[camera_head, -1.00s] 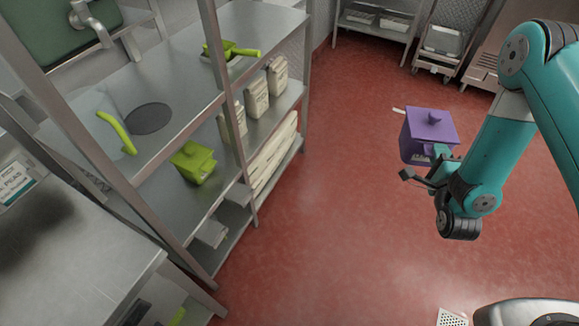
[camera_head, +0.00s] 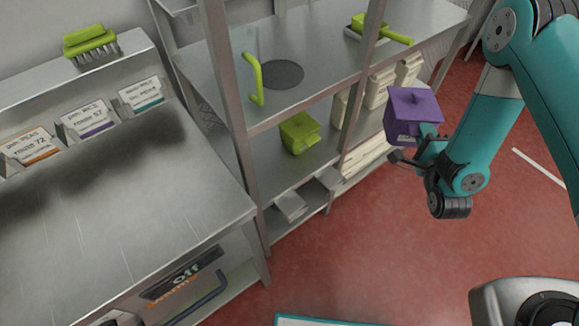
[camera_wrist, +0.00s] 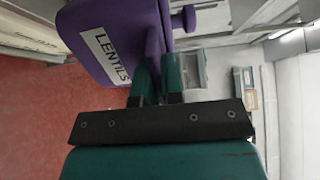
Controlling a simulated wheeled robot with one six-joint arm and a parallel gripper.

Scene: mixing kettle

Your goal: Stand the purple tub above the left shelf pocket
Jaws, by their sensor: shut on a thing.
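The purple tub (camera_head: 413,115) is held up in the air at the right, roughly upright, with its lid and knob on top. My gripper (camera_head: 432,140) is shut on it from its near right side. In the wrist view the tub (camera_wrist: 110,40) shows a white LENTILS label, with my gripper's fingers (camera_wrist: 158,78) against it. Three label pockets stand along the back of the steel counter: the left one (camera_head: 30,146) with an orange stripe, the middle one (camera_head: 86,117) with purple, the right one (camera_head: 141,94) with green. I cannot tell which shelf pocket the task means.
A steel rack (camera_head: 200,90) stands left of the tub, with a green tub (camera_head: 299,132), a green scoop (camera_head: 374,24) and pale bags (camera_head: 380,88). A green brush (camera_head: 90,41) sits on the ledge above the pockets. The counter top (camera_head: 100,215) is mostly clear.

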